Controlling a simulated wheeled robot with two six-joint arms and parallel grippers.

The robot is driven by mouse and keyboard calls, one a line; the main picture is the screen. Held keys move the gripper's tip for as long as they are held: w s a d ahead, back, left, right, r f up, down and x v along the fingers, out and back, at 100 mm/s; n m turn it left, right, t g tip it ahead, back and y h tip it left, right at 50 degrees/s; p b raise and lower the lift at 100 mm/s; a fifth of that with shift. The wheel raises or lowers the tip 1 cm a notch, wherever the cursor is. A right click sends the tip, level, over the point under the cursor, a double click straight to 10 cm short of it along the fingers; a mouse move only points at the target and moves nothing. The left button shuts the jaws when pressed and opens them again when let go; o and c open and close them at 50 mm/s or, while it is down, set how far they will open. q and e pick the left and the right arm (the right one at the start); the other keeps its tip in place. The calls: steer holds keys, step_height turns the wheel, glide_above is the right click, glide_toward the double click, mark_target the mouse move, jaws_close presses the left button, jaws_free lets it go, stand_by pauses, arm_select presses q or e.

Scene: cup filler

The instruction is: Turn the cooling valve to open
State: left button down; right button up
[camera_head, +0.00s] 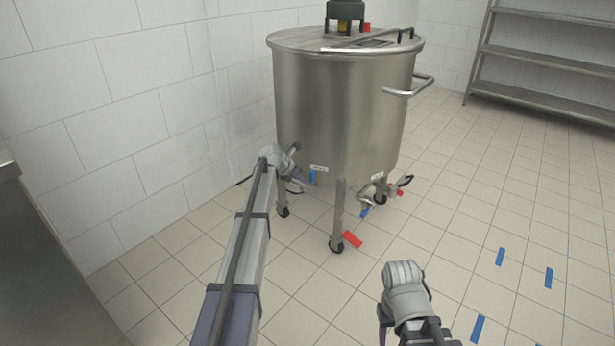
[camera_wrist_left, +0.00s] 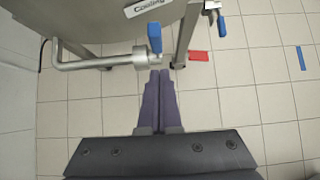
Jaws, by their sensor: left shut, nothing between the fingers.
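The cooling valve's blue handle (camera_head: 312,177) shows low on the steel tank, under a small white label (camera_head: 319,168). In the left wrist view the blue handle (camera_wrist_left: 154,38) points up the picture, crosswise to the metal pipe (camera_wrist_left: 95,63), by a label reading "Cooling" (camera_wrist_left: 145,7). My left gripper (camera_wrist_left: 159,73) is shut and empty. Its fingertips are just below the valve in that view, close to the handle's lower end; I cannot tell whether they touch. My right arm shows at the lower right of the head view, but its gripper does not show clearly.
The tank (camera_head: 340,100) stands on caster legs near the white tiled wall. A second valve with a blue handle (camera_head: 364,211) sits to the right. Red tape (camera_head: 352,239) lies by a front leg. Steel shelves (camera_head: 545,60) stand back right. The floor at right is clear, with blue tape marks.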

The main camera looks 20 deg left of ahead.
arm_select(q)
step_height(320, 180, up, 10)
steer(key=s+a+p, duration=0.1)
steer(key=s+p, duration=0.1)
steer(key=p, duration=0.7)
steer(key=shift+s+f, duration=0.15)
steer(key=shift+s, duration=0.2)
stand_by(0.4)
